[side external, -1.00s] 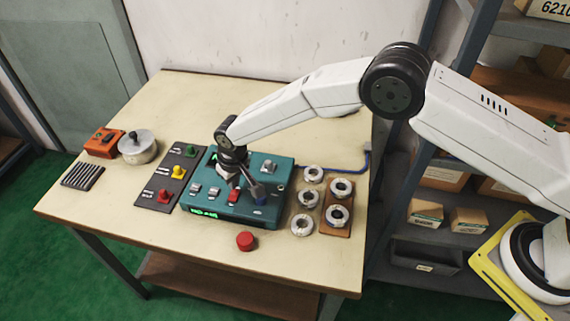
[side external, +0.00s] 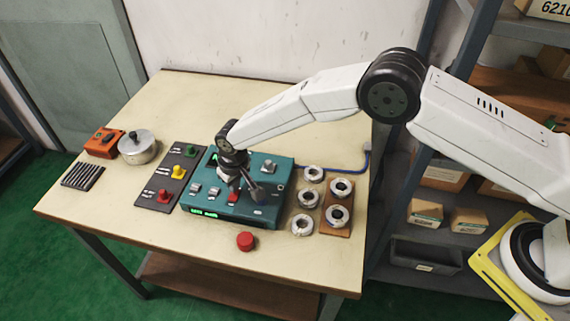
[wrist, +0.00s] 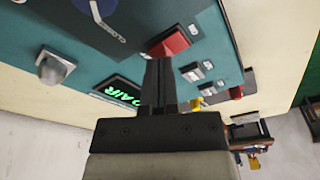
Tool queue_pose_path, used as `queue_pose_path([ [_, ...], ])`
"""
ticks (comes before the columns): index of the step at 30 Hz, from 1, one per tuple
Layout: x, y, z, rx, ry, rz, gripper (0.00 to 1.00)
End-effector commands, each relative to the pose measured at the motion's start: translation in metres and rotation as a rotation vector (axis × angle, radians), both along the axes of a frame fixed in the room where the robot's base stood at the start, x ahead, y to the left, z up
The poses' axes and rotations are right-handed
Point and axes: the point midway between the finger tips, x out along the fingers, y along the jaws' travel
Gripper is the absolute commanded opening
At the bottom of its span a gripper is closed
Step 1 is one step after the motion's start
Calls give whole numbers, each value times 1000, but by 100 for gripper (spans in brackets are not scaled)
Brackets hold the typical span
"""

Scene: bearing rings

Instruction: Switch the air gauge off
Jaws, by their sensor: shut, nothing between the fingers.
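The teal control box (side external: 270,172) stands on the bench, with a red rocker switch (side external: 233,197) and several pale switches (side external: 195,188) on its top. The red rocker also shows in the wrist view (wrist: 170,44). A small display (wrist: 122,94) glows green with letters that read AIR. My gripper (wrist: 158,66) is shut and empty over the box, its tips close beside the red rocker. In the side external view my gripper (side external: 256,192) is small and dark, just right of the rocker. I cannot tell whether it touches the box or which way the rocker is tipped.
A dark panel (side external: 150,196) with green, yellow and red buttons lies left of the box. Several bearing rings (side external: 302,225) lie at its right, some on a wooden board. A red button (side external: 245,241) sits in front. A lidded pot (side external: 138,148) stands at far left.

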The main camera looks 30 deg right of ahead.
Motion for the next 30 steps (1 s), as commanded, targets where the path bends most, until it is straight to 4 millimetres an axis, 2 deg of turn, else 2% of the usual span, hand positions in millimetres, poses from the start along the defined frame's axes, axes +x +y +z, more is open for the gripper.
queue_pose_path([
  [30, -1, 0, -7, 0, 1, 0, 0],
])
